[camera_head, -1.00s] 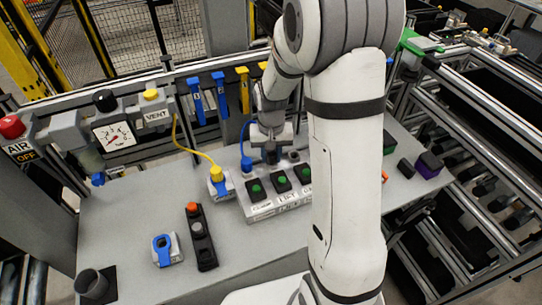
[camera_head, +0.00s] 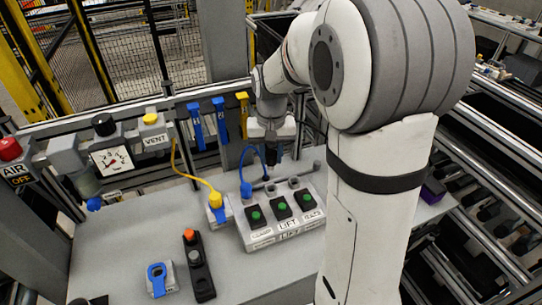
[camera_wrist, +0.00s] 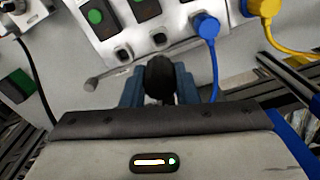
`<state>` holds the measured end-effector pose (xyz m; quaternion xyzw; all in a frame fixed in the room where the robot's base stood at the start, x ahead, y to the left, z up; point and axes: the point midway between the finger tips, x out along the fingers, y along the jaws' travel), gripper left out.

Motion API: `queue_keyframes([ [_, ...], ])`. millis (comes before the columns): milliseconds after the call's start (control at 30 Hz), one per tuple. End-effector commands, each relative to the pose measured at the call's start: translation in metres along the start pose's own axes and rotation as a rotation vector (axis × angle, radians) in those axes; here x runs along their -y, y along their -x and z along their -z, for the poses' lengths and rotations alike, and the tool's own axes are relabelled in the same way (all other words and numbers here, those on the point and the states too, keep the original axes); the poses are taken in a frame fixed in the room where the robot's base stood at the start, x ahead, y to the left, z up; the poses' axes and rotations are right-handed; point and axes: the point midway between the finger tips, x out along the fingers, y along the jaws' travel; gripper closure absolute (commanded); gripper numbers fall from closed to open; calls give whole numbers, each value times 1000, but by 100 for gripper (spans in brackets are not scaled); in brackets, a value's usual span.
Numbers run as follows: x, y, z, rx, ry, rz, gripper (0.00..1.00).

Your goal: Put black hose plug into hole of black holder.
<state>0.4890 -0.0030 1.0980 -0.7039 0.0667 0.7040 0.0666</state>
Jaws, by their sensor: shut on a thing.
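My gripper (camera_wrist: 159,88) is shut on a dark round piece, which I take to be the black hose plug (camera_wrist: 160,70), seen end-on between the fingers in the wrist view. In the head view my gripper (camera_head: 271,155) is just behind the grey LIFT box (camera_head: 262,236), and the plug is a small dark shape there. No contact between plug and box can be made out. The box has open grey sockets (camera_head: 294,182) along its back edge. No black holder can be told for certain; a black square base (camera_head: 98,300) is cut off at the bottom left.
A blue plug (camera_head: 246,189) with its hose stands at the box's left end. A yellow plug (camera_head: 215,199) with its hose stands left of it.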

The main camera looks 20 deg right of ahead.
Motion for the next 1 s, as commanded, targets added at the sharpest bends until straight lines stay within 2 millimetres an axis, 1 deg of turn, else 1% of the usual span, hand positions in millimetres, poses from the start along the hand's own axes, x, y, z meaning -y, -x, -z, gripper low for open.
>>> queue_keyframes([
  [167, 0, 7, 0, -1, 0, 0, 95],
  [700, 0, 49, 0, -1, 0, 0, 95],
  [1000, 0, 50, 0, 0, 0, 0, 95],
])
